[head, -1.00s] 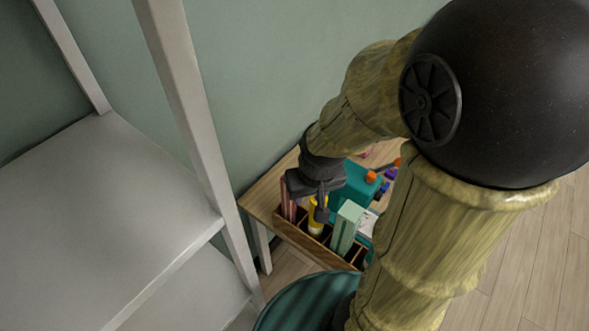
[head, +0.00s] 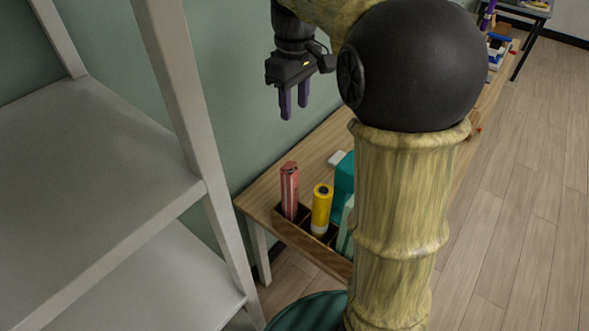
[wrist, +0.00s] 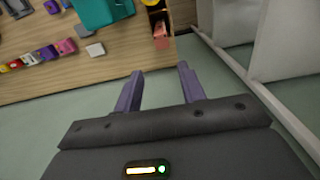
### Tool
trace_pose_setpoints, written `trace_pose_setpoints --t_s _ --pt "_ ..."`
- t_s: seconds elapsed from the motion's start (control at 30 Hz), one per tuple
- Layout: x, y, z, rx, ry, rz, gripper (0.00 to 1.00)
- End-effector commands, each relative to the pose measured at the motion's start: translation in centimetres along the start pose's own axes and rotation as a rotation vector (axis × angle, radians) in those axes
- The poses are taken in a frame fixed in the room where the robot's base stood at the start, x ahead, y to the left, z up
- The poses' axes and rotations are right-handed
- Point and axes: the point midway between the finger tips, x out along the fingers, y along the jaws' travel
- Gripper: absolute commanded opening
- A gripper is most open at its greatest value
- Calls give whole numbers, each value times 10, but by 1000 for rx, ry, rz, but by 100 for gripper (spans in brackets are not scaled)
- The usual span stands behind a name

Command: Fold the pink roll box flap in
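The pink roll box (head: 290,190) stands upright in the left end of a wooden compartment tray (head: 318,256) on the table. It also shows near the top of the wrist view (wrist: 160,36). Its top end is small in both views, and I cannot tell how its flap sits. My gripper (head: 294,112) is high above the table by the wall, above the box and apart from it. In the wrist view its two purple fingers (wrist: 160,72) are spread with nothing between them.
A yellow cylinder (head: 321,205) stands right beside the pink box, with a teal box (head: 344,185) behind it. A small white block (head: 337,158) lies on the table (head: 262,193). A grey shelf rack (head: 190,120) stands close on the left.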

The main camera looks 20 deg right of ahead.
Motion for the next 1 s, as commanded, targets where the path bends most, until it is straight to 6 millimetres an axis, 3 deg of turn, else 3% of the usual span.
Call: trace_pose_setpoints --t_s 0.47,0.67,1.0 --pt "3 0 0 -8 -4 -3 40" --pt "27 0 0 -7 -6 -5 40" --pt "87 0 1 -6 -6 -4 40"
